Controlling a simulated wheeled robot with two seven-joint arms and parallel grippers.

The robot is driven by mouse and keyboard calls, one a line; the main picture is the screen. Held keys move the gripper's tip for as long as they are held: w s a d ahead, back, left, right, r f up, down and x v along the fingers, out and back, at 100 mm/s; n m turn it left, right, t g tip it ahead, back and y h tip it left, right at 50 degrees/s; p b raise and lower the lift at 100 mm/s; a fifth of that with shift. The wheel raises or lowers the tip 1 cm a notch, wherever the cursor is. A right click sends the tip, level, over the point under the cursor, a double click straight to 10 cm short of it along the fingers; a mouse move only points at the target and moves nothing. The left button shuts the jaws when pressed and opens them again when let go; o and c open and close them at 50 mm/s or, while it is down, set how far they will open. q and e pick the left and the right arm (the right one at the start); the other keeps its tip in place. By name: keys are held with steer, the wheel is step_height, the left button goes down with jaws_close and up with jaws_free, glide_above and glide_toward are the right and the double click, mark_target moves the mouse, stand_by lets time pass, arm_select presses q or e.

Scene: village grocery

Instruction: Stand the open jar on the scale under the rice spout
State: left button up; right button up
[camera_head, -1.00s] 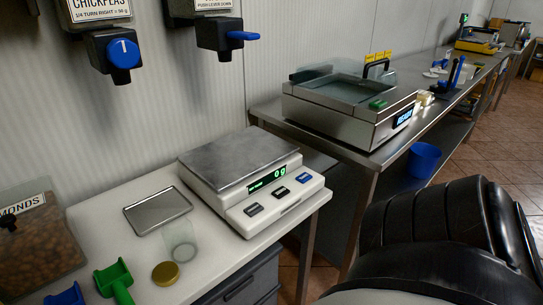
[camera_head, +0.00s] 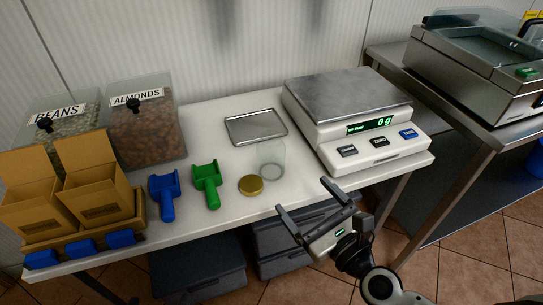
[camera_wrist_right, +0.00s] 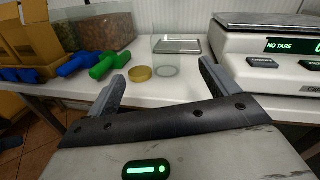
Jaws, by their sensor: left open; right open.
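The open jar (camera_head: 270,158) is clear glass and stands upright on the white counter, left of the scale. It also shows in the right wrist view (camera_wrist_right: 167,66). The scale (camera_head: 345,95) has a bare steel plate, and its display reads 0 g. A gold lid (camera_head: 251,185) lies flat on the counter in front of the jar. My right gripper (camera_head: 302,196) is open and empty, in front of the counter's front edge and apart from the jar. In its wrist view the jar shows between the fingers, farther off. My left gripper and the rice spout are not in view.
A steel tray (camera_head: 256,127) lies behind the jar. A green scoop (camera_head: 207,184) and a blue scoop (camera_head: 163,193) lie left of the lid. Cardboard boxes (camera_head: 98,190) and bins of almonds (camera_head: 147,130) and beans (camera_head: 62,120) fill the left end.

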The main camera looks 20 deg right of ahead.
mark_target(279, 158)
steer(key=w+p, duration=0.1)
steer(key=w, duration=0.2)
steer(key=w+m, duration=0.1)
steer(key=w, duration=0.3)
steer(key=w+a+m+p, duration=0.1)
steer(key=w, duration=0.2)
steer(key=shift+w+h+p, duration=0.15)
steer(key=shift+h+p, duration=0.15)
steer(key=shift+p, duration=0.05)
steer(key=shift+w+a+f, duration=0.1)
steer(key=shift+w+a, duration=0.15)
steer(key=shift+w, duration=0.7)
steer(key=shift+w+a+f, duration=0.15)
steer(key=shift+w+a, duration=0.1)
steer(key=shift+w, duration=0.7)
steer(key=shift+w+a+f, duration=0.1)
steer(key=shift+w+a, duration=0.15)
steer(key=shift+w, duration=0.7)
steer(key=c, duration=1.3)
